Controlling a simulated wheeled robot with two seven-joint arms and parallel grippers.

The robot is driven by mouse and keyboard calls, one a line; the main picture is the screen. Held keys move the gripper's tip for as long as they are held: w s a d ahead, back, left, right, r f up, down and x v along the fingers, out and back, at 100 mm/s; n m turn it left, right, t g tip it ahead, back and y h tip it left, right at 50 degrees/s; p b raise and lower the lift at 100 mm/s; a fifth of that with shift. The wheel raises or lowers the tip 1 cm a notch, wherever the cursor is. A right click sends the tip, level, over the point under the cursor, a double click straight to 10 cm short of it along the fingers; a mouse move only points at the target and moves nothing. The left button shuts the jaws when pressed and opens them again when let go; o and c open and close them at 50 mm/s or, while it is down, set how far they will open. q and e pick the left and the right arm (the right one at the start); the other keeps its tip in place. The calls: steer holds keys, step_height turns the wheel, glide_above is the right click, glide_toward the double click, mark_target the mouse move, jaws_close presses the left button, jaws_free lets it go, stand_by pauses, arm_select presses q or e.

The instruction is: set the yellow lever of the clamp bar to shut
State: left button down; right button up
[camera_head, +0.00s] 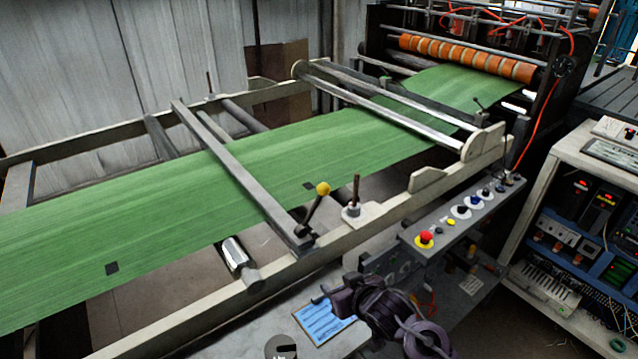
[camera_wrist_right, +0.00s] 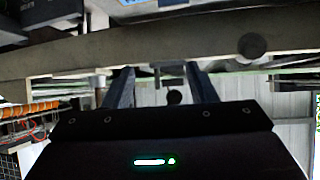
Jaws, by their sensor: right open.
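The yellow lever (camera_head: 323,188) has a ball knob on a short dark shaft. It leans up and to the right from the near end of the clamp bar (camera_head: 235,172). The grey clamp bar lies across the green web (camera_head: 150,225). My right gripper (camera_head: 335,293) is low in the head view, in front of and below the lever, clear of it. In the right wrist view its two fingers (camera_wrist_right: 161,88) are apart with nothing held between them. My left gripper is not in view.
A pale side rail (camera_head: 390,205) runs along the web's near edge, with an upright post (camera_head: 354,190) right of the lever. A control box with a red button (camera_head: 425,239) stands right of my gripper. A blue card (camera_head: 323,321) lies on the grey surface below.

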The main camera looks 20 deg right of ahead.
mark_target(329, 191)
steer(key=w+d+r+n+t+y, duration=0.1)
steer(key=w+d+r+t+y, duration=0.1)
steer(key=w+r+y, duration=0.35)
steer(key=w+d+r+n+t+y, duration=0.1)
steer(key=w+d+r+t+y, duration=0.15)
steer(key=w+r, duration=0.55)
steer(key=shift+h, duration=0.4)
steer(key=p+x, duration=0.1)
steer(key=x, duration=0.5)
steer(key=shift+f+p, duration=0.15)
steer(key=shift+p, duration=0.25)
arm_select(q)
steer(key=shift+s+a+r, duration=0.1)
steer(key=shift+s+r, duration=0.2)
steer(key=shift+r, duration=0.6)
arm_select(e)
steer(key=shift+w+a+f, duration=0.1)
steer(key=shift+w+a, duration=0.3)
steer(key=shift+w, duration=0.15)
steer(key=shift+c, duration=0.3)
jaws_close()
